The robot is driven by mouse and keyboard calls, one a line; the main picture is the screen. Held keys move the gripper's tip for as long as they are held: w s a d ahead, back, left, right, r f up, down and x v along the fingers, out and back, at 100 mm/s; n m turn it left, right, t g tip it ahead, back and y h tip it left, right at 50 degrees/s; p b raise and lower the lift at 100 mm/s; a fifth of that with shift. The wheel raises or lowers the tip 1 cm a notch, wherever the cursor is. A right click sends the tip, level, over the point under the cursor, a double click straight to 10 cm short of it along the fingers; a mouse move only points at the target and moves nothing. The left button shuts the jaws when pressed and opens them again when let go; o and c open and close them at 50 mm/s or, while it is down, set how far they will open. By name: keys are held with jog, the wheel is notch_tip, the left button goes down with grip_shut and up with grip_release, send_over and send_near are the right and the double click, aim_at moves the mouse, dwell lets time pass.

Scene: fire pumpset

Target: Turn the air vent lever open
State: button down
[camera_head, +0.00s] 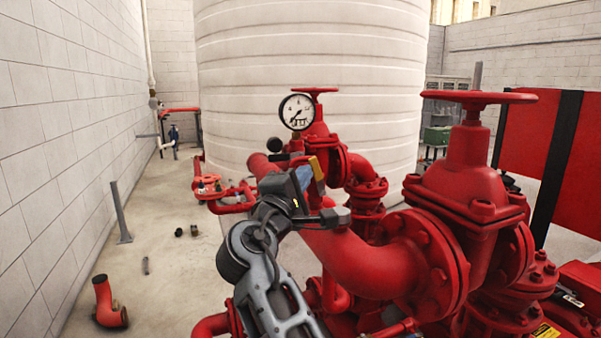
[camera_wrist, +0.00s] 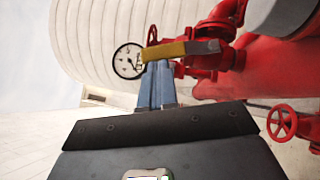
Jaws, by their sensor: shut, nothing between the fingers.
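The air vent lever (camera_head: 316,167) has a yellow handle and shows just beyond my gripper in the head view. In the wrist view the lever (camera_wrist: 170,50) lies nearly level across the picture, with its grey end to the right. My gripper (camera_head: 305,177) has blue fingers, which are closed together with nothing held between them. In the wrist view the fingertips (camera_wrist: 158,68) reach up to the lever's yellow part. I cannot tell whether they touch it. The lever's pivot is hard to make out, and my wrist hides part of the pipe below it in the head view.
A round pressure gauge (camera_head: 297,111) stands close behind the lever. A large red valve with a handwheel (camera_head: 478,97) and thick red pipes (camera_head: 355,262) fill the right. A white tank (camera_head: 310,50) is behind. The floor (camera_head: 165,235) at left is mostly open, with loose pipe parts.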

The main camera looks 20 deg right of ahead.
jog(key=shift+d+r+m+g+y+p, duration=0.4)
jog(key=shift+d+r+m+g+p, duration=0.6)
jog(key=shift+p, duration=0.25)
jog(key=shift+d+f, duration=0.1)
jog(key=shift+d, duration=0.05)
